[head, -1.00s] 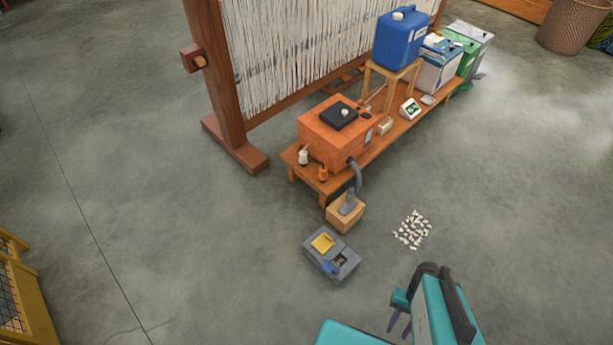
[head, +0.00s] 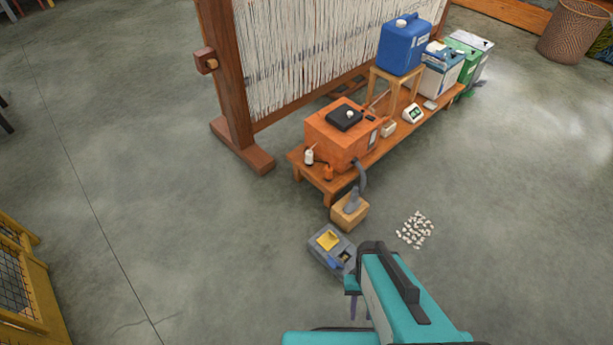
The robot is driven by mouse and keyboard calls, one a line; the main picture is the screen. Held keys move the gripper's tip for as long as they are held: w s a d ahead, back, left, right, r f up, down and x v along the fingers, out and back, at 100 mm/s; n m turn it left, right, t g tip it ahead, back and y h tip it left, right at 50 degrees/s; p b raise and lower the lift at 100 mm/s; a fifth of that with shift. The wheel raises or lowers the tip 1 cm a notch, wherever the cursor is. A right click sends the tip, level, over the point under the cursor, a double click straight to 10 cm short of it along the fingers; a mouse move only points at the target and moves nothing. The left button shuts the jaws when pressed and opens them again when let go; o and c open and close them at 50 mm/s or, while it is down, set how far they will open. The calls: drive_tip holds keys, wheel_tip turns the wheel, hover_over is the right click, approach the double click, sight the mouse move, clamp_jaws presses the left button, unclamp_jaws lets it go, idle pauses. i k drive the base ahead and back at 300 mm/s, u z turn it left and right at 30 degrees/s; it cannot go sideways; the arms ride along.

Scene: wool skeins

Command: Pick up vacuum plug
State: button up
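A grey fitting (head: 352,201) stands on a small wooden block (head: 349,214) on the floor. A grey hose (head: 361,174) runs from it to the orange machine (head: 342,133). This fitting may be the vacuum plug, but I cannot tell for sure. My gripper (head: 360,309) points down in front of the grey tray, nearer to me, on the end of my teal arm. Its two dark purple fingers show a gap between them, with nothing seen held. Part of the gripper is hidden by the arm.
A grey tray (head: 320,257) with yellow and blue items lies on the floor before the block. Pale scattered pieces (head: 415,230) lie to its right. A low wooden bench (head: 316,180) carries the machine and a stool with a blue canister (head: 403,45). Open floor lies left and right.

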sight(328, 175)
drive_tip(key=z, duration=0.35)
drive_tip(key=k, duration=0.2)
drive_tip(key=u, duration=2.4)
drive_tip(key=k, duration=0.7)
drive_tip(key=z, duration=0.3)
drive_tip(key=i, duration=1.7)
drive_tip(key=u, duration=0.2)
